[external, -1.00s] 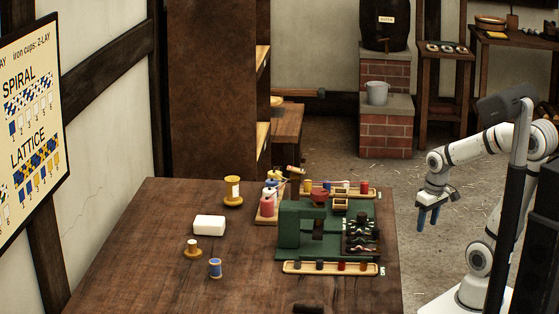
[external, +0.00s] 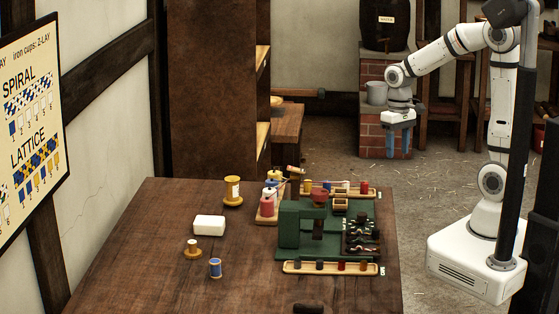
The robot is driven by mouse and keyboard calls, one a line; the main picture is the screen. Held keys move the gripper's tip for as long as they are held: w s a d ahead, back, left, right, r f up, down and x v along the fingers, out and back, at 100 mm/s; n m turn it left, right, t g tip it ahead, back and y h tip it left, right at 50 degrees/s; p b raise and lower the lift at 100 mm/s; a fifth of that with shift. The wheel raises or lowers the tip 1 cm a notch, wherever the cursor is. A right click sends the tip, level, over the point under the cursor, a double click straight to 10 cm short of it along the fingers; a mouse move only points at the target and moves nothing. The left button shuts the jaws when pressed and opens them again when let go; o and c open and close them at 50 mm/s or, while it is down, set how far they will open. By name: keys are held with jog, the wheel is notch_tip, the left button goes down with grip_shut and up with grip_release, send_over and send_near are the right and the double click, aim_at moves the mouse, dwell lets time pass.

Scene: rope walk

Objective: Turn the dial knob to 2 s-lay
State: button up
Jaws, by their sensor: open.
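The green machine (external: 289,226) stands on the right part of the wooden table, with dark fittings (external: 362,236) on its bed. I cannot make out the dial knob or its markings at this size. My gripper (external: 398,153) hangs in the air beyond the table's far right corner, above and to the right of the machine. Its blue fingers point down, apart and empty, and it touches nothing.
A long tray of small coloured pegs (external: 330,268) lies before the machine, and another (external: 340,188) behind it. Pink and yellow spools (external: 268,205), a white block (external: 209,225) and a blue spool (external: 215,268) stand to the left. The table's (external: 140,250) left part is clear.

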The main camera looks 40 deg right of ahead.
aim_at(362, 214)
jog(key=w+a+f+g, duration=0.4)
jog(key=w+a+f, duration=0.1)
jog(key=a+f, duration=0.6)
jog(key=shift+h, duration=0.3)
jog(key=x, duration=0.4)
jog(key=a+x, duration=0.1)
jog(key=x, duration=0.1)
jog(key=shift+s+a+f, duration=0.1)
jog(key=shift+s+f, duration=0.15)
jog(key=shift+s, duration=0.05)
jog(key=c, duration=1)
jog(key=shift+o, duration=0.2)
